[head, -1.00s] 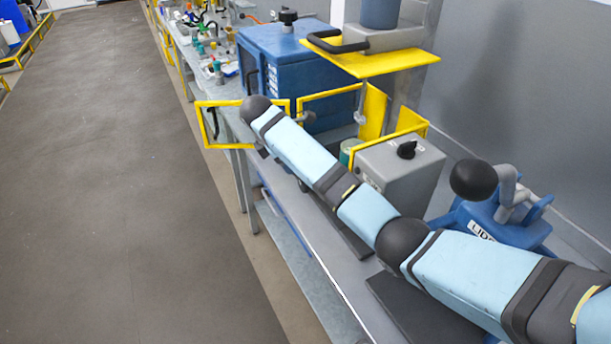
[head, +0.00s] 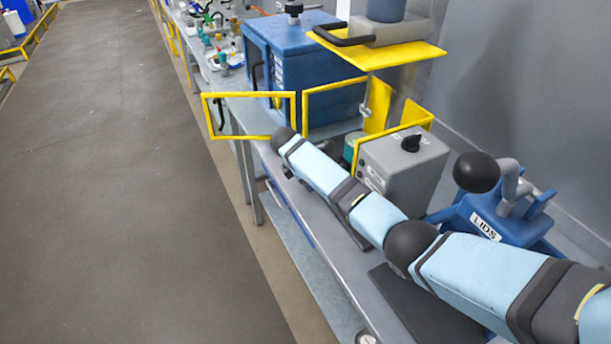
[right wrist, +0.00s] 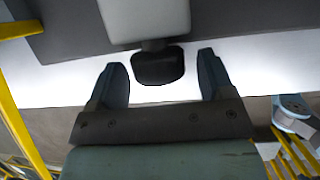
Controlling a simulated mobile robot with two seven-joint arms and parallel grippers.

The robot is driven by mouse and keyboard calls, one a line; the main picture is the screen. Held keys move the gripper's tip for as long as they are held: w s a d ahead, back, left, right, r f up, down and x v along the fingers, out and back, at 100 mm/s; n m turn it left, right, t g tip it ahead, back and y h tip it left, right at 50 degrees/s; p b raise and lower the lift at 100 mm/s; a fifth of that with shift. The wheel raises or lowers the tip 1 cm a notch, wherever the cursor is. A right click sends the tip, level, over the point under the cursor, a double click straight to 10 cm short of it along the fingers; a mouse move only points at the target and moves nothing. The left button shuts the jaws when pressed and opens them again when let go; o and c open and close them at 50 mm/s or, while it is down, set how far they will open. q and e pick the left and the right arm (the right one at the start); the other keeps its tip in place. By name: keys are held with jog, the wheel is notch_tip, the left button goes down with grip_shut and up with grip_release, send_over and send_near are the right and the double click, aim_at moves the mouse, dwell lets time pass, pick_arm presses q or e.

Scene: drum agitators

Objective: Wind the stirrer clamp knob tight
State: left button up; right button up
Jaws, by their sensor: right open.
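A dark knob (right wrist: 158,66) on a short stem shows in the right wrist view, below a light grey block (right wrist: 145,18). My right gripper (right wrist: 163,78) is open, with one finger on each side of the knob and gaps visible between. In the head view the stirrer has a grey motor housing (head: 375,37) above a yellow plate, with a thin rod and a small grey clamp (head: 364,111) below. My right arm reaches in from the right; its gripper is hidden there. My left gripper is not in view.
A yellow frame guard (head: 250,94) stands open around the stirrer. A grey control box (head: 398,170) with a black dial and a blue lids press (head: 500,222) stand on the bench near my arm. A blue cabinet (head: 285,60) is behind. The floor at left is clear.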

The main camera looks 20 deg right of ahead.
jog(key=c, duration=0.9)
jog(key=t+p, duration=0.2)
jog(key=p, duration=0.1)
jog(key=shift+s+r, duration=0.15)
jog(key=shift+r, duration=0.05)
jog(key=shift+f+m+t+y+p, duration=0.2)
jog(key=shift+m+t+y+p, duration=0.1)
jog(key=shift+t+p, duration=0.1)
jog(key=o, duration=0.9)
jog(key=v, duration=1.3)
jog(key=shift+r+b, duration=0.35)
jog(key=shift+b, duration=0.05)
